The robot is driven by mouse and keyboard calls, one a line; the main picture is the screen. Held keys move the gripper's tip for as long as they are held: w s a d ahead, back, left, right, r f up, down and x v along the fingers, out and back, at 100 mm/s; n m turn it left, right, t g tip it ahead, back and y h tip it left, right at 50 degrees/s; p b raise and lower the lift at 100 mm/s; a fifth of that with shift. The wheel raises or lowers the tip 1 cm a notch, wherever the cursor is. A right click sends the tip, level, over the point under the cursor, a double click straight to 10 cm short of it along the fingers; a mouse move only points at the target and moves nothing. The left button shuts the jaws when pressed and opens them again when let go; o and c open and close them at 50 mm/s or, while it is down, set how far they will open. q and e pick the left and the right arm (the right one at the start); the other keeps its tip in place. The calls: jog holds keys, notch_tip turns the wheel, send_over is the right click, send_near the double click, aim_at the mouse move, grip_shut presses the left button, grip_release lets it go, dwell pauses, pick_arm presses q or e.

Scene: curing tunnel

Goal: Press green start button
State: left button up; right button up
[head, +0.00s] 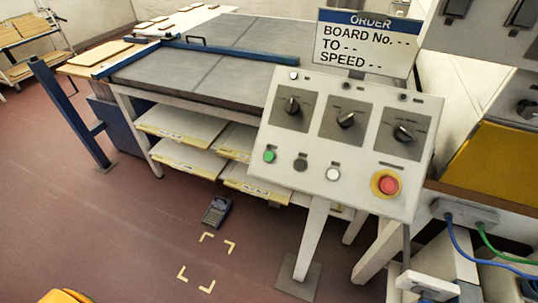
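The green start button (269,156) is a small round button at the lower left of a tilted, light grey control panel (357,103) on a post. A dark grey button (300,165) and a white button (333,174) sit to its right. A red mushroom button on a yellow ring (388,185) is at the panel's lower right. Three black rotary knobs on dark plates, the middle one (346,120), are above the buttons. Nothing covers the green button. I cannot make out either of my grippers in the head view.
An order sign (366,44) stands above the panel. Behind is a long grey-topped table (215,65) with boards on shelves below. Blue and green cables run at the right. Floor at the left is clear.

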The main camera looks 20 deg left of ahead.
pick_arm(q)
grip_shut()
dwell(1.4)
